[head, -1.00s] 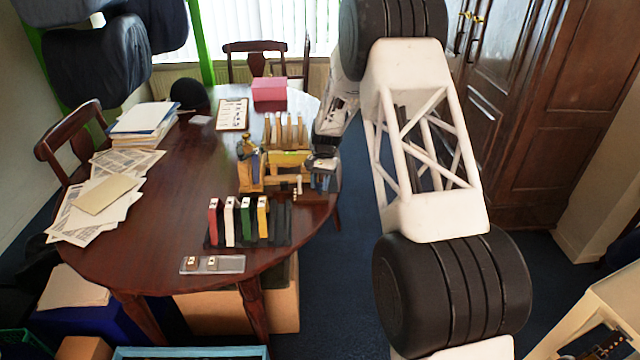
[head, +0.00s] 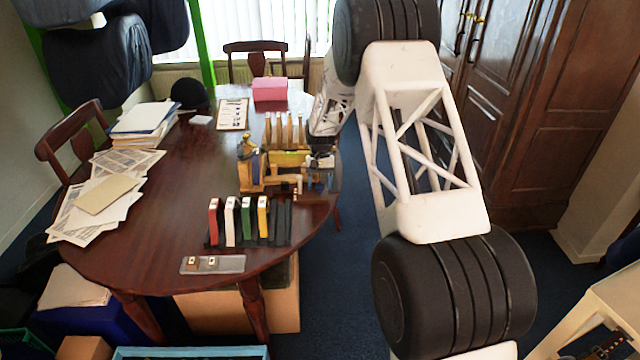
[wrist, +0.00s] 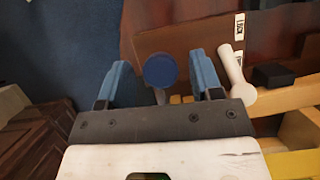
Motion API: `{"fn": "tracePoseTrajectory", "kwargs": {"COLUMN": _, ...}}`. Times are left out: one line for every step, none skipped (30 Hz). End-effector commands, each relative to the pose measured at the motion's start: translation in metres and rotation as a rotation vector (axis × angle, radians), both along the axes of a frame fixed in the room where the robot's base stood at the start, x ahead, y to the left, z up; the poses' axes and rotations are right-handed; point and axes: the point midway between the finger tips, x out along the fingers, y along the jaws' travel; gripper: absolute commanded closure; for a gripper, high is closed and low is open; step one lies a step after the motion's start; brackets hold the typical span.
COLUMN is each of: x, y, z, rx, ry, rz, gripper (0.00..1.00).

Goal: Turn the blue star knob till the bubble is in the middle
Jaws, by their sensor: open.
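The blue knob (wrist: 159,70) shows in the wrist view as a round blue head on a pale stem, seen from its end. My gripper (wrist: 158,84) is open, with one blue finger on each side of the knob and a visible gap on both sides. In the head view my gripper (head: 322,162) is at the right end of the wooden fixture (head: 288,160), near the table's right edge. The knob is too small to make out there. I cannot make out the bubble in either view.
A white-headed handle (wrist: 235,68) stands right of my gripper in the wrist view. A rack with red, white, green and yellow blocks (head: 245,220) stands in front of the fixture. A pink box (head: 269,89) is behind.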

Motion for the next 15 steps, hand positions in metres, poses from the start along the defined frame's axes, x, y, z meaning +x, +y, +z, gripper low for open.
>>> {"fn": "tracePoseTrajectory", "kwargs": {"x": 0.000, "y": 0.000, "z": 0.000, "rx": 0.000, "ry": 0.000, "rz": 0.000, "gripper": 0.40}}
{"fn": "tracePoseTrajectory", "kwargs": {"x": 0.000, "y": 0.000, "z": 0.000, "rx": 0.000, "ry": 0.000, "rz": 0.000, "gripper": 0.40}}
{"fn": "tracePoseTrajectory", "kwargs": {"x": 0.000, "y": 0.000, "z": 0.000, "rx": 0.000, "ry": 0.000, "rz": 0.000, "gripper": 0.40}}
{"fn": "tracePoseTrajectory", "kwargs": {"x": 0.000, "y": 0.000, "z": 0.000, "rx": 0.000, "ry": 0.000, "rz": 0.000, "gripper": 0.40}}
{"fn": "tracePoseTrajectory", "kwargs": {"x": 0.000, "y": 0.000, "z": 0.001, "rx": 0.000, "ry": 0.000, "rz": 0.000, "gripper": 0.40}}
{"fn": "tracePoseTrajectory", "kwargs": {"x": 0.001, "y": 0.000, "z": 0.002, "rx": 0.000, "ry": -0.001, "rz": 0.000, "gripper": 0.40}}
{"fn": "tracePoseTrajectory", "kwargs": {"x": 0.001, "y": 0.000, "z": 0.003, "rx": 0.000, "ry": -0.001, "rz": 0.000, "gripper": 0.40}}
{"fn": "tracePoseTrajectory", "kwargs": {"x": 0.002, "y": 0.000, "z": 0.004, "rx": 0.000, "ry": -0.001, "rz": 0.000, "gripper": 0.40}}
{"fn": "tracePoseTrajectory", "kwargs": {"x": 0.003, "y": 0.000, "z": 0.006, "rx": 0.000, "ry": -0.002, "rz": 0.000, "gripper": 0.40}}
{"fn": "tracePoseTrajectory", "kwargs": {"x": 0.004, "y": 0.000, "z": 0.008, "rx": 0.000, "ry": -0.002, "rz": 0.000, "gripper": 0.40}}
{"fn": "tracePoseTrajectory", "kwargs": {"x": 0.005, "y": 0.000, "z": 0.010, "rx": 0.001, "ry": -0.002, "rz": 0.000, "gripper": 0.40}}
{"fn": "tracePoseTrajectory", "kwargs": {"x": 0.006, "y": 0.000, "z": 0.014, "rx": 0.001, "ry": -0.002, "rz": 0.000, "gripper": 0.40}}
{"fn": "tracePoseTrajectory", "kwargs": {"x": 0.007, "y": 0.000, "z": 0.017, "rx": 0.000, "ry": -0.002, "rz": 0.000, "gripper": 0.40}}
{"fn": "tracePoseTrajectory", "kwargs": {"x": 0.008, "y": 0.000, "z": 0.020, "rx": 0.000, "ry": -0.001, "rz": 0.000, "gripper": 0.40}}
{"fn": "tracePoseTrajectory", "kwargs": {"x": 0.010, "y": -0.001, "z": 0.024, "rx": 0.000, "ry": -0.002, "rz": 0.000, "gripper": 0.40}}
